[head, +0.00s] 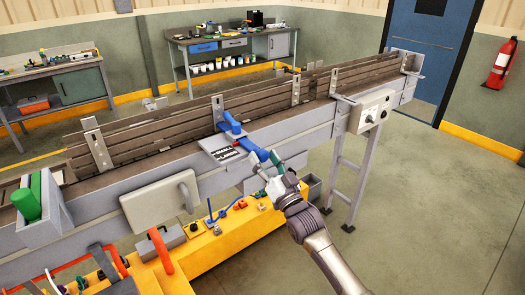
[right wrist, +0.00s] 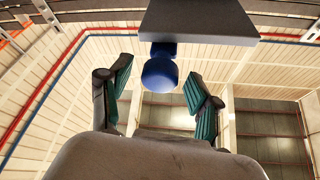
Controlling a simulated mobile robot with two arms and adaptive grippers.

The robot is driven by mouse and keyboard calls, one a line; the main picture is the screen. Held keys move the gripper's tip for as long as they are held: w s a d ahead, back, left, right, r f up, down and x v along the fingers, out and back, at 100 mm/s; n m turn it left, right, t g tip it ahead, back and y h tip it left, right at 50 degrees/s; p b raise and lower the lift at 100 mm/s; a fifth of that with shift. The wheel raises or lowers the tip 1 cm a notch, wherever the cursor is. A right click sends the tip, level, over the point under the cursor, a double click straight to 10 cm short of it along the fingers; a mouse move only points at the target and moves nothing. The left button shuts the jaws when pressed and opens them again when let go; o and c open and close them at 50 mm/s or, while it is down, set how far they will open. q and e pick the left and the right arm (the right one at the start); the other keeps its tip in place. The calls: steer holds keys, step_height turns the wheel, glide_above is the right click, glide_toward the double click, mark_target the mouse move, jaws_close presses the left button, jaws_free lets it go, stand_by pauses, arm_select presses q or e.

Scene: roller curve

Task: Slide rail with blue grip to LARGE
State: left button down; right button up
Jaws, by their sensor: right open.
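The blue grip (head: 251,148) sticks out from the near side of the conveyor, and its blue clamp part (head: 229,122) reaches up to the rail (head: 165,130). A white label plate (head: 222,154) with dark marks lies beside it; I cannot read the words. My right gripper (head: 269,173) is open just below the grip's near end. In the right wrist view the grip's round blue end (right wrist: 160,73) shows between and beyond the two green-padded fingers (right wrist: 160,90), with no visible contact. My left gripper is not in view.
The conveyor (head: 190,150) crosses the view, with upright metal brackets along it. A control box (head: 371,110) sits to the right of the grip. A yellow bench (head: 215,245) with small parts stands below the conveyor. The floor at right (head: 440,210) is clear.

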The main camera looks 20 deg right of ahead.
steer(key=shift+w+a+r, duration=0.1)
steer(key=shift+w+r, duration=0.15)
steer(key=shift+w, duration=0.35)
jaws_close()
